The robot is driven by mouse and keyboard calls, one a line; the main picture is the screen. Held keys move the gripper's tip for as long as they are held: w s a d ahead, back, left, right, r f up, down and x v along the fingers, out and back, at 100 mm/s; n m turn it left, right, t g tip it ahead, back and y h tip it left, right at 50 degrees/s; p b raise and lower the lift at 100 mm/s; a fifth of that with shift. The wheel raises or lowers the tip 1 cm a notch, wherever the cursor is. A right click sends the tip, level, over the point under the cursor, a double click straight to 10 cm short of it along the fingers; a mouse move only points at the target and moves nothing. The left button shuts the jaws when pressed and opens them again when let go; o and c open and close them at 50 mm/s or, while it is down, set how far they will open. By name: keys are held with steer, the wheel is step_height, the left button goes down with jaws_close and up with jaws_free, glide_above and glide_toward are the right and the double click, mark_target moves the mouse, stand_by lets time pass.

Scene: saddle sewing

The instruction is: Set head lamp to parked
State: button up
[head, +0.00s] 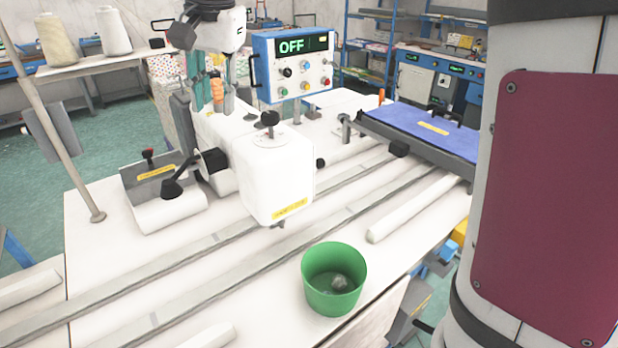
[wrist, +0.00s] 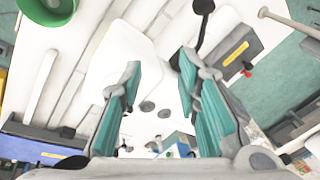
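The white sewing head (head: 280,175) stands on the table with a yellow label low on its front. No part is clearly readable as its head lamp. A black arm with a round black end (head: 172,188) reaches out from the head's left side, and could be the lamp. It also shows at the top of the wrist view (wrist: 203,6). My gripper (head: 207,95) is above and behind the head, with teal finger pads. In the wrist view my gripper (wrist: 160,68) is open and empty, its fingers apart over the white machine body.
A blue control box (head: 292,66) reading OFF stands close right of my gripper. A green bin (head: 334,280) is at the front. A grey labelled block (head: 150,180) lies left, a blue tray (head: 425,130) right. Rails cross the white table.

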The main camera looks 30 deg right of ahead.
steer(key=s+d+f+n+t+b, duration=0.1)
steer(key=s+d+f+n, duration=0.2)
steer(key=s, duration=0.7)
steer(key=s+d+f+n, duration=0.3)
steer(key=s+d+f, duration=0.1)
steer(key=s, duration=0.6)
steer(key=shift+d+t+h+b, duration=0.4)
steer(key=shift+d, duration=0.2)
steer(key=shift+c, duration=0.5)
